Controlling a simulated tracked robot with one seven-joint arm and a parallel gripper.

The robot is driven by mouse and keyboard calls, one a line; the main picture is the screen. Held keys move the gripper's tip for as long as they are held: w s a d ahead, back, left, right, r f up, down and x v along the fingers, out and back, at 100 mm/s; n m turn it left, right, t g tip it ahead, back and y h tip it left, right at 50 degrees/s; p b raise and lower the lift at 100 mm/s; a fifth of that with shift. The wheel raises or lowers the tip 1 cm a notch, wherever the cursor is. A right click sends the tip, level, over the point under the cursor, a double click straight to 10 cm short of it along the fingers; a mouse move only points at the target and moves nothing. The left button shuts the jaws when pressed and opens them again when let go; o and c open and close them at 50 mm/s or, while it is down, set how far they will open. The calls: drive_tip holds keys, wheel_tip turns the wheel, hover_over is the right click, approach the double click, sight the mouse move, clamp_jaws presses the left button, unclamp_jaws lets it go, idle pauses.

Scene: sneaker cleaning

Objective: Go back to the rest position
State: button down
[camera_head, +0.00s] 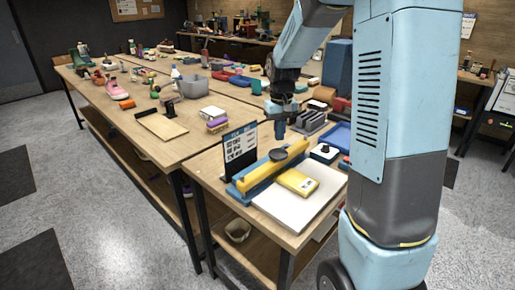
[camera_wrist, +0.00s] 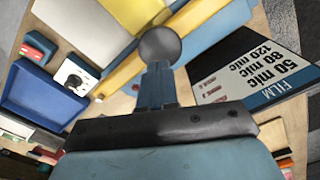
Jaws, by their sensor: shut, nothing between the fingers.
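My gripper (camera_head: 281,128) points down above the near workbench (camera_head: 213,169), behind the blue and yellow tool in the head view. Its fingers (camera_wrist: 157,86) are shut and hold nothing. My arm is bent, with its forearm raised over the bench. In the wrist view the fingertips lie just below a dark round knob (camera_wrist: 160,46) in the picture. The same knob (camera_head: 277,154) sits on the yellow bar (camera_head: 272,166) of the blue-based tool in the head view. Any gap between fingertips and knob is hard to judge.
A black film sign (camera_head: 240,148) stands beside the tool. A white board (camera_head: 298,207) with a yellow pack (camera_head: 297,182) lies at the bench's front. A blue tray (camera_wrist: 43,96) and a small white box (camera_wrist: 75,76) are near. Bare floor (camera_head: 120,225) lies left.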

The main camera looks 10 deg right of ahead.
drive_tip(key=s+r+t, duration=0.3)
drive_tip(key=s+r, duration=0.8)
drive_tip(key=s, duration=0.2)
drive_tip(key=s+r+t, duration=0.2)
drive_tip(key=s+r, duration=0.1)
drive_tip(key=s, duration=1.1)
drive_tip(key=shift+a+r+m+t, duration=0.25)
drive_tip(key=shift+m+t, duration=0.05)
drive_tip(key=shift+m, duration=0.1)
